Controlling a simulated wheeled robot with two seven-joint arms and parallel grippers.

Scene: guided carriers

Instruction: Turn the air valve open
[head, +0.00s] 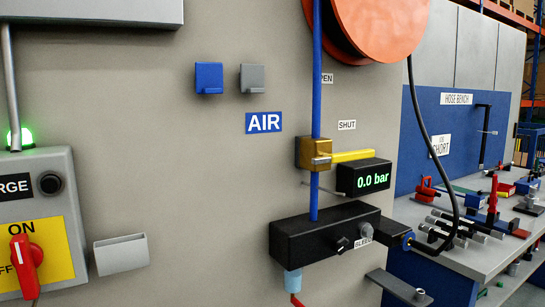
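The air valve (313,154) is a brass block on a vertical blue pipe (317,100) on the grey wall. Its yellow lever (352,156) points to the right, across the pipe, below the SHUT label (347,125). A second label (327,78), partly hidden by the pipe and ending in "PEN", sits higher up beside the pipe. The gauge (371,179) right of the valve reads 0.0 bar. Neither of my grippers is in view.
An orange hose reel (367,28) hangs above the valve, and its dark hose runs down at right. A black manifold (325,233) juts out below. A control box with a red switch (24,262) is at left. A cluttered hose bench (480,255) stands at right.

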